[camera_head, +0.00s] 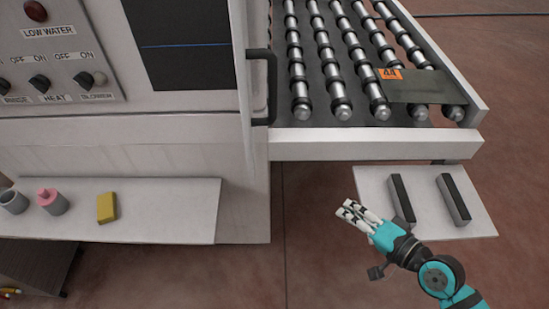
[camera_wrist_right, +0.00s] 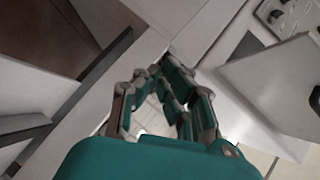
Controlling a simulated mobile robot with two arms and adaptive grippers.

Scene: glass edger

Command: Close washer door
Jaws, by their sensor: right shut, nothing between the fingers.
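The white washer (camera_head: 180,150) fills the left of the head view, with a dark window (camera_head: 178,42) in its front. A black bar handle (camera_head: 270,85) stands at the machine's right edge, on a narrow pale panel that looks like the door seen nearly edge-on. How far the door stands open is hard to tell. My right gripper (camera_head: 350,210) is shut and empty, below and right of the handle and apart from it. The right wrist view shows the gripper (camera_wrist_right: 168,65) in the middle, with a pale panel (camera_wrist_right: 265,85) to its right. My left gripper is out of view.
A roller conveyor (camera_head: 345,60) with an orange "44" tag lies right of the washer. Below it, a white shelf (camera_head: 430,228) holds two dark bars. Floor shows between the shelves.

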